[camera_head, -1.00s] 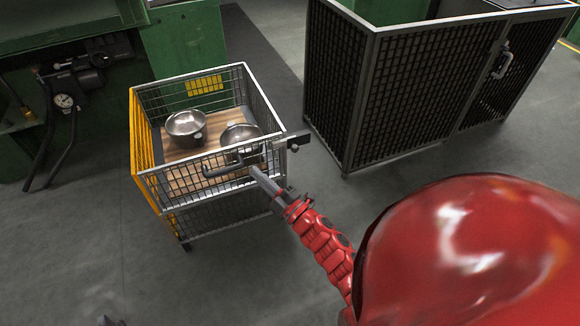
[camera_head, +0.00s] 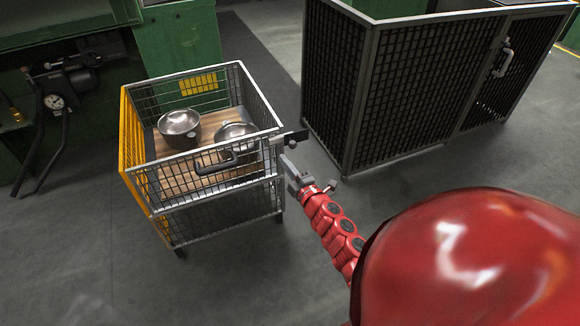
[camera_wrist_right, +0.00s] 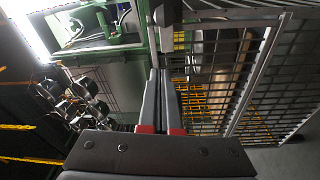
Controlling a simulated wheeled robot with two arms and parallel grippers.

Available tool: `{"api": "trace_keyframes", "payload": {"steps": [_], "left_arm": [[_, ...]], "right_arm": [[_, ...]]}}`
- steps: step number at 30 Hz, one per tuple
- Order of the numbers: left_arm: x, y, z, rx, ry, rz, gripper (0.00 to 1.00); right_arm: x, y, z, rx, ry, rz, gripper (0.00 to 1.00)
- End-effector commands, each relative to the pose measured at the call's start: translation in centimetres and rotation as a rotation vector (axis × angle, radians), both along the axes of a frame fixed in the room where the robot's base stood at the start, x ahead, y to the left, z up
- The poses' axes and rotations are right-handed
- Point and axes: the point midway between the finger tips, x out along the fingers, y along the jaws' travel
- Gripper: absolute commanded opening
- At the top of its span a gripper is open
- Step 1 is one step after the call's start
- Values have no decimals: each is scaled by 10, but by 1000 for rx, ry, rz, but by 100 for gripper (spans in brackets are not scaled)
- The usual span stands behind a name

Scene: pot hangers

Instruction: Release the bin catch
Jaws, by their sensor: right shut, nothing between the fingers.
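The bin (camera_head: 199,208) is a wire-mesh cart with a yellow left side and a dark handle (camera_head: 216,162) on its front. A dark catch piece (camera_head: 296,137) sticks out at its front right upper corner. My right gripper (camera_head: 286,160) is just below and in front of that corner, with its fingers together and empty. In the right wrist view the shut fingers (camera_wrist_right: 160,75) point up towards a dark block and a grey metal bar at the bin's edge. I cannot tell whether the fingertips touch the catch. My left gripper is out of view.
Two metal pots, one at the left (camera_head: 179,129) and one at the right (camera_head: 235,135), stand on the bin's wooden floor. A large dark mesh cage (camera_head: 410,95) stands to the right behind. Green machinery (camera_head: 180,48) is at the back left. The floor between bin and cage is clear.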

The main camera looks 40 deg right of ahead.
Motion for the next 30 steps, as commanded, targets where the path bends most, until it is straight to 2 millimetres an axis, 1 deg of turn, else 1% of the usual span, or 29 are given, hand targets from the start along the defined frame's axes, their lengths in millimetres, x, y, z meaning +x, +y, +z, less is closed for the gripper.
{"api": "trace_keyframes", "payload": {"steps": [1,3,7,9,12,16,21,30], "left_arm": [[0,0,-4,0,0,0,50],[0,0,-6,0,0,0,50],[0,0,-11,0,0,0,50],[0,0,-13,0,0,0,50],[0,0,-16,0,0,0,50],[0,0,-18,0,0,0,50],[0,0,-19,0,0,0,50],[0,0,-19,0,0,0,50]], "right_arm": [[12,0,-1,0,-1,2,0],[28,-2,2,-2,-3,2,0],[56,-4,4,-1,-4,2,0],[65,-8,2,1,0,1,0],[54,-25,-3,-3,3,-3,0],[49,-36,-4,0,1,0,0],[46,-41,-4,0,0,2,0],[46,-42,-4,0,0,2,0]]}}
